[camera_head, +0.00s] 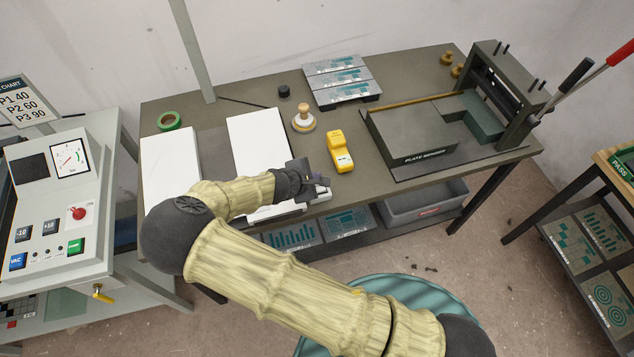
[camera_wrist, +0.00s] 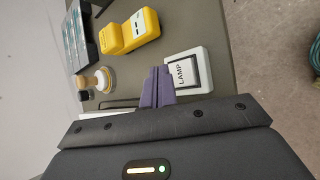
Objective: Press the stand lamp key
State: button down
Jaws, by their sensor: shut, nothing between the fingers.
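The lamp key (camera_wrist: 203,62), a white plate with a dark-framed face marked LAMP, shows in the wrist view just right of my fingertips. My gripper (camera_wrist: 157,77) has its two purple fingers together and empty, beside the key's left edge in that view. I cannot tell whether they touch it. In the head view my gripper (camera_head: 319,184) is at the front edge of the dark bench, by the lower right corner of a white panel (camera_head: 258,138). It hides most of the key there.
A yellow device (camera_head: 341,152) lies just behind and right of my gripper. A wooden-knobbed stamp (camera_head: 303,119) stands farther back. The plate bender (camera_head: 412,140) fills the bench's right side. A control console (camera_head: 45,200) stands at left. Bare bench lies around the yellow device.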

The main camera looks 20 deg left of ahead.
aim_at(318, 188)
jog(key=shift+r+p, duration=1.3)
jog(key=shift+r, duration=0.7)
jog(key=shift+d, duration=0.1)
jog(key=shift+w+d, duration=0.1)
jog(key=shift+d, duration=0.2)
jog(key=s+d+r+m+g, duration=0.1)
jog(key=d+r+m+g, duration=0.2)
jog(key=d+m, duration=0.4)
jog(key=s+d+r+m+g, duration=0.1)
jog(key=d+r+m+g, duration=0.25)
jog(key=d, duration=0.45)
jog(key=s+d+r+m+y+b, duration=0.1)
jog(key=s+d+r+m+y, duration=0.2)
jog(key=s+d+r+m, duration=0.6)
jog(key=d+r+m, duration=0.3)
jog(key=d+r, duration=0.1)
jog(key=d, duration=0.1)
jog(key=shift+s+t+y+b, duration=0.3)
jog(key=shift+s+t+b, duration=0.05)
jog(key=shift+s, duration=0.05)
